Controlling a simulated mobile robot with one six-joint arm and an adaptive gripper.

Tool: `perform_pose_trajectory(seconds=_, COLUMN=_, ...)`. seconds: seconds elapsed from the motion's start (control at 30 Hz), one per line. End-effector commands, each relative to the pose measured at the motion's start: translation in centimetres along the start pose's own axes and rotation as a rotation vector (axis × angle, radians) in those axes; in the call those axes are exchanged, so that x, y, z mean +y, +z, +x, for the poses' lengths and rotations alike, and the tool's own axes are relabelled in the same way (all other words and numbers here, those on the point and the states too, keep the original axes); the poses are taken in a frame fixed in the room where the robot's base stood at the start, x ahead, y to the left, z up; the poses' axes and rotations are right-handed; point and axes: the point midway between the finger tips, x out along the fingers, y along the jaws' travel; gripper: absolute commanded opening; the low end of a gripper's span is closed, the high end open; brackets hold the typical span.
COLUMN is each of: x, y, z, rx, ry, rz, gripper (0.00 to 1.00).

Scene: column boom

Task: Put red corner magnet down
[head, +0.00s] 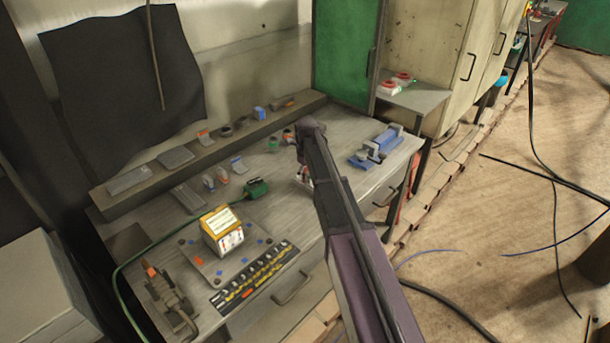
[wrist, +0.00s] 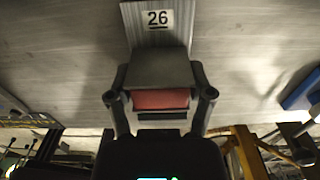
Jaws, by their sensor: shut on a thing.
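The red corner magnet (wrist: 160,99) shows in the wrist view as a red block between the two dark fingers of my gripper (wrist: 160,86). My gripper is shut on it. A grey block-shaped part (wrist: 160,68) lies just beyond the red face; I cannot tell whether it belongs to the magnet. A grey ribbed plate marked 26 (wrist: 158,19) is beyond that, over the grey bench surface. I cannot tell whether the magnet touches the surface. In the head view my arm hides most of the gripper and the magnet.
The grey workbench (head: 290,205) carries a yellow box (head: 222,230), a green connector (head: 256,188) and blue clamp-like pieces (head: 376,147) to the right of my arm. A back shelf (head: 225,143) holds several small parts. The bench is mostly clear near the blue pieces.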

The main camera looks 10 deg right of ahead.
Motion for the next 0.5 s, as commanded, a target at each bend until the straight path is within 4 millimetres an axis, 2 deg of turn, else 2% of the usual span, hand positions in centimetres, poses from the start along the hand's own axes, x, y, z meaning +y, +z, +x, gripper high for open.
perform_pose_trajectory(seconds=0.1, x=0.01, y=0.01, z=0.37, rx=0.000, ry=0.000, rz=0.000, gripper=0.07)
perform_pose_trajectory(seconds=0.13, x=0.01, y=0.00, z=0.35, rx=0.000, ry=0.000, rz=0.000, gripper=0.71)
perform_pose_trajectory(seconds=0.23, x=0.01, y=0.01, z=0.26, rx=0.000, ry=0.000, rz=0.000, gripper=1.00)
perform_pose_trajectory(seconds=0.5, x=0.02, y=0.02, z=0.26, rx=0.000, ry=0.000, rz=0.000, gripper=1.00)
